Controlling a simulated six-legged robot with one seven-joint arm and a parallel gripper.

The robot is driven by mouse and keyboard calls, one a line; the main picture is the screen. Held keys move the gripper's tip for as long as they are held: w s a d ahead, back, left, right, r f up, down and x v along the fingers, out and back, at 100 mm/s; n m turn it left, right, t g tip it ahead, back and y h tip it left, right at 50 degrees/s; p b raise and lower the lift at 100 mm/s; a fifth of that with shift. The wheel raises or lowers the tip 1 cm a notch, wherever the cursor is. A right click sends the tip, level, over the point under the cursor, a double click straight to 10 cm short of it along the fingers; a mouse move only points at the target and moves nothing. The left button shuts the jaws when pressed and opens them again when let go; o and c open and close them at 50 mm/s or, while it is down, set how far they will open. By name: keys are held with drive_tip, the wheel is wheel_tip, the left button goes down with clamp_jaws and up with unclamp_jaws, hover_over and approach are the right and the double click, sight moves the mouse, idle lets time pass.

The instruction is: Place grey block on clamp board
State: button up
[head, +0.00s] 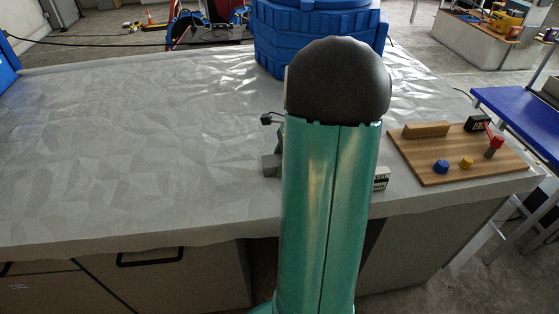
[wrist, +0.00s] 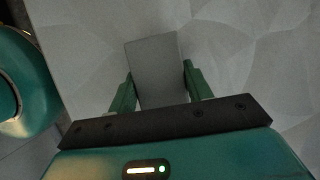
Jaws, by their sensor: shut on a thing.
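The grey block (wrist: 152,65) is a plain flat-faced block in the wrist view. It sits between the two green fingers of my gripper (wrist: 158,82), which is shut on it. The pale table surface shows behind the block, but I cannot tell whether the block touches it. The clamp board (head: 440,178) is a wooden board at the right end of the table. It carries a wooden bar, a black clamp part, a red-topped grey piece, and blue and yellow pieces.
A large blue container (head: 310,30) stands at the back of the table. A partly hidden grey piece (head: 271,164) shows left of my arm, with a small black item (head: 267,119) above it. A small labelled box (head: 381,181) lies right of my arm. The table's left side is clear.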

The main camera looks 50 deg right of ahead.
drive_tip(key=shift+w, duration=0.1)
drive_tip(key=shift+f, duration=0.25)
